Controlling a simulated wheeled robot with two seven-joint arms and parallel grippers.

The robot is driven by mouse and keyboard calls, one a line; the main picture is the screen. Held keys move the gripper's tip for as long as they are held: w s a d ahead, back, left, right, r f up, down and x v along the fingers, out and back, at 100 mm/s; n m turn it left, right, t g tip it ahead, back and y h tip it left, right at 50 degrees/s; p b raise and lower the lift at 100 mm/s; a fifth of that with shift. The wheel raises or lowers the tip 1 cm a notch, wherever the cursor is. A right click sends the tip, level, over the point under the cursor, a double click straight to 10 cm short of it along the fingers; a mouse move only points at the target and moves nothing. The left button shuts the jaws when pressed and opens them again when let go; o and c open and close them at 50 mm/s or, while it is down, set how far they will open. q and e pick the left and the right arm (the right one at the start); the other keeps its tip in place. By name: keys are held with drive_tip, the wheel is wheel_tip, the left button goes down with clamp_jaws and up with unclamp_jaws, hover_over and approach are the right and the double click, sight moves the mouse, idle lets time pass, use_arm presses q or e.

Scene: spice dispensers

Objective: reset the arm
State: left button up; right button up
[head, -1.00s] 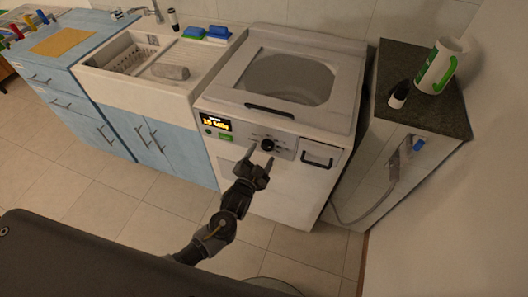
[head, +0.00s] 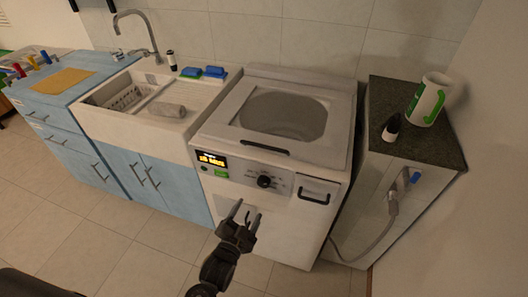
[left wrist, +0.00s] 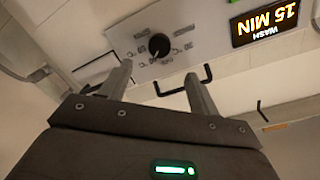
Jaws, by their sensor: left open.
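My left gripper (head: 243,217) is open and empty in front of the white washing machine (head: 285,222), below its control panel. In the left wrist view its two fingers (left wrist: 158,82) stand apart with nothing between them. The black dial (head: 264,181) on the panel also shows beyond the fingers in the left wrist view (left wrist: 159,45). A gap lies between the fingertips and the dial. The lit display (left wrist: 265,22) reads WASH 15 MIN. My right gripper is in neither view.
A sink unit (head: 140,105) with blue cabinets stands left of the machine. A dark-topped counter (head: 425,140) with a white-green container (head: 427,99) and a small dark bottle (head: 391,127) stands right. The tiled floor (head: 140,245) in front is clear.

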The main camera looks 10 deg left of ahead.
use_arm(q)
drive_tip(key=s+a+f+n+g, duration=0.1)
drive_tip(key=s+a+f+g, duration=0.2)
drive_tip(key=f, duration=0.7)
drive_tip(key=s+a+f+n+g+y, duration=0.1)
drive_tip(key=s+f+g, duration=0.3)
drive_tip(key=f, duration=0.5)
drive_tip(key=s+a+f+n+g, duration=0.15)
drive_tip(key=s+f, duration=0.35)
drive_tip(key=f, duration=0.5)
drive_tip(key=s+a+f+n+g, duration=0.1)
drive_tip(key=s+f, duration=0.3)
drive_tip(key=s, duration=0.5)
drive_tip(key=s+a+f+n+g+y, duration=0.1)
drive_tip(key=s+a+f+g, duration=0.3)
drive_tip(key=s, duration=0.6)
drive_tip(key=s+a+f+n+g, duration=0.1)
drive_tip(key=s+a+f+g, duration=0.1)
drive_tip(key=s+f, duration=0.4)
drive_tip(key=s, duration=0.3)
drive_tip(key=shift+s+a+f+g+y, duration=0.25)
drive_tip(key=shift+g+y, duration=0.1)
drive_tip(key=shift+y, duration=0.05)
drive_tip(key=shift+w, duration=0.1)
